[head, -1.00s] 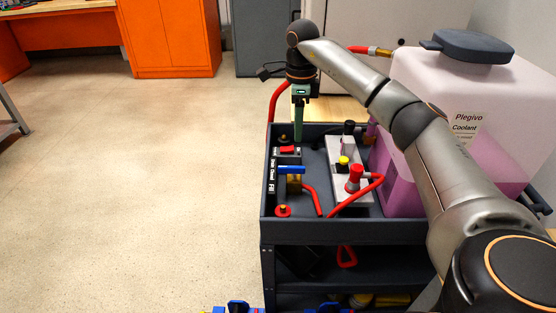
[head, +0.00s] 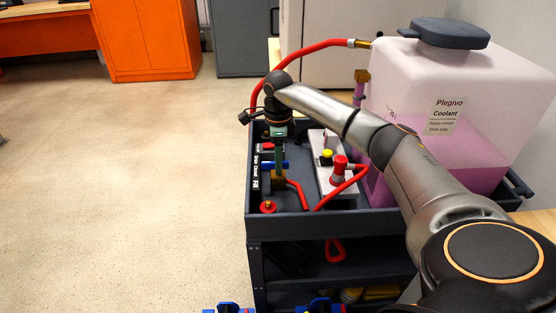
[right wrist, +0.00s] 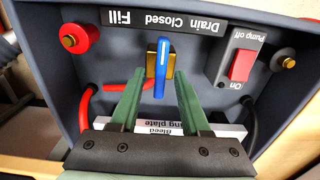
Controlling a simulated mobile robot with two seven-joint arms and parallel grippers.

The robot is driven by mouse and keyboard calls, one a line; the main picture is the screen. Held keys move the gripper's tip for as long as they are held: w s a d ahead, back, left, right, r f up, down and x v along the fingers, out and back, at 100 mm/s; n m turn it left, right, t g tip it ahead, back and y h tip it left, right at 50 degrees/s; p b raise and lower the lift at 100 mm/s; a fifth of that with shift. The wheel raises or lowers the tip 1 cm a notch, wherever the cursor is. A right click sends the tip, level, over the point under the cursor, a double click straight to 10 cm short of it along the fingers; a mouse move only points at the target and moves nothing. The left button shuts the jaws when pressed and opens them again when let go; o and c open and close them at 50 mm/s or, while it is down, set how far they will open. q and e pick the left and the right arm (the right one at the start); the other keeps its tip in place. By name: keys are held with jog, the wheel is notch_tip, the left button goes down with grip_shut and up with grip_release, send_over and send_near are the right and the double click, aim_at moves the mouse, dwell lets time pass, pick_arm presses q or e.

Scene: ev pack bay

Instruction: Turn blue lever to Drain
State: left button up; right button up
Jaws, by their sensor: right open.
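The blue lever (right wrist: 160,70) sits on a brass valve body below the middle word, Closed, of the label strip (right wrist: 165,22). In the wrist view the strip is upside down, with Fill at left and Drain at right. My right gripper (right wrist: 158,84) is open, with one green finger on each side of the lever, apart from it in the picture. In the head view the gripper (head: 279,165) points down over the lever (head: 264,165) and partly hides it. My left gripper is not in view.
A red pump switch (right wrist: 242,65) stands right of the lever in the wrist view; a red-capped port (right wrist: 75,38) is at left. The grey cart (head: 330,223) also holds a plate with a red knob (head: 340,168). A coolant tank (head: 400,95) stands at right.

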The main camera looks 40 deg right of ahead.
grip_shut()
dwell(0.4)
